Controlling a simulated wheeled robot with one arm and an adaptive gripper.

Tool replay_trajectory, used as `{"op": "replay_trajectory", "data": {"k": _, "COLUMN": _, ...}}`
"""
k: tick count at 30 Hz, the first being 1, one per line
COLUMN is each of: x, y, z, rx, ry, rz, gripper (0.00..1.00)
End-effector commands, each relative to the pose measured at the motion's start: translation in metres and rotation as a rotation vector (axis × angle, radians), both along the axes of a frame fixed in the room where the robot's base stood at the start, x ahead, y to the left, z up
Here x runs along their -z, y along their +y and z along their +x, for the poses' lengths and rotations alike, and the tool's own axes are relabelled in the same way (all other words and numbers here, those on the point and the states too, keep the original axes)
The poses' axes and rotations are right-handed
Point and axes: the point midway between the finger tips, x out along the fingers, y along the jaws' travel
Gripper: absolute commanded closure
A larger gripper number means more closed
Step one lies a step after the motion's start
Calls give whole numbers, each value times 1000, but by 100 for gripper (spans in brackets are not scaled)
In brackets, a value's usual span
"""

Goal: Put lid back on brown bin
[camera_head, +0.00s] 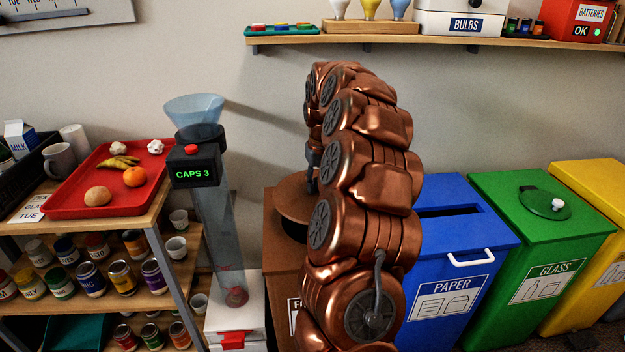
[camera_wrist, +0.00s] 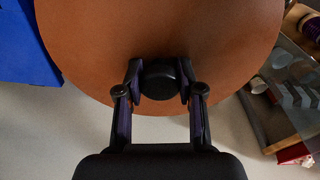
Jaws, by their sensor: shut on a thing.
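The brown bin (camera_head: 283,262) stands left of my arm in the head view, its right part hidden behind the arm. A dark round opening (camera_head: 294,231) shows in its top. The round brown lid (camera_head: 290,207) is over this opening, apparently a little above it and partly covering it; the exact gap is hard to tell. In the wrist view the lid (camera_wrist: 160,30) fills the upper middle. My gripper (camera_wrist: 160,80) is shut on the lid's black knob, one finger on each side. In the head view my gripper (camera_head: 312,168) is mostly hidden behind my arm.
The blue paper bin (camera_head: 440,232), green glass bin (camera_head: 500,190) and a yellow bin (camera_head: 590,185) stand to the right. A clear tube device (camera_head: 215,220) with a funnel stands close on the left, beside a shelf with a red tray (camera_head: 75,200). A wall shelf (camera_head: 400,42) hangs above.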

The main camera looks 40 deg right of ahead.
Motion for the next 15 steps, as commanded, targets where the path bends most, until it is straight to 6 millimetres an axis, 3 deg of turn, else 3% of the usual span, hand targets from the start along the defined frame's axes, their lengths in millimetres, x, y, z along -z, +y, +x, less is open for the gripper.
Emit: {"op": "replay_trajectory", "data": {"k": 15, "x": 24, "y": -4, "z": -3, "rx": 6, "ry": 2, "rz": 2, "gripper": 100}}
